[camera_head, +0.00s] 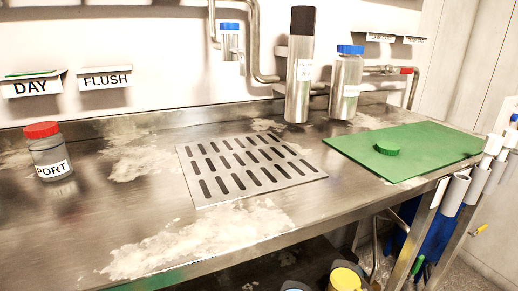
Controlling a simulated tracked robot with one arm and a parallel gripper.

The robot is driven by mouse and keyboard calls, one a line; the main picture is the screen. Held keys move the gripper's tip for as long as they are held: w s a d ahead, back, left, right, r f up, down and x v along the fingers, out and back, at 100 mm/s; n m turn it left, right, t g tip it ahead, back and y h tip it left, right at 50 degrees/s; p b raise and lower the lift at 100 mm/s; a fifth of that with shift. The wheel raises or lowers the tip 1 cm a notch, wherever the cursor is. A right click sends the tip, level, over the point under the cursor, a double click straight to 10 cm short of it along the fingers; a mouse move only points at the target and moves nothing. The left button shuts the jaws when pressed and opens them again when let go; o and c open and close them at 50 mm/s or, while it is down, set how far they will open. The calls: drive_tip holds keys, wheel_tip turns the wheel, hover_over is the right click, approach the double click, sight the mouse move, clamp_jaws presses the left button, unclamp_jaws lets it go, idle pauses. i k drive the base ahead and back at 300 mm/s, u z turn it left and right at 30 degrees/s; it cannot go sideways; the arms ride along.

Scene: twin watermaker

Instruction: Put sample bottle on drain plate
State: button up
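The drain plate (247,184) is a flat metal plate with rows of dark slots, in the middle of the steel bench. Its top is bare. A clear bottle with a red cap (48,152), labelled PORT, stands upright on the bench to the left of the plate. A clear bottle with a blue cap (346,84) stands upright behind the plate to the right. Another blue-capped bottle (230,42) is at the wall near the pipes. I cannot tell from the labels which is the sample bottle. My gripper is not in view.
A tall metal cylinder with a black top (299,70) stands beside the right blue-capped bottle. A green mat (433,146) with a green cap (387,147) lies on the right. DAY (32,86) and FLUSH (106,79) shelves are on the wall. White patches mark the bench (110,215).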

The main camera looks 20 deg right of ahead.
sight(243, 157)
drive_tip(key=i, duration=1.05)
drive_tip(key=z, duration=0.1)
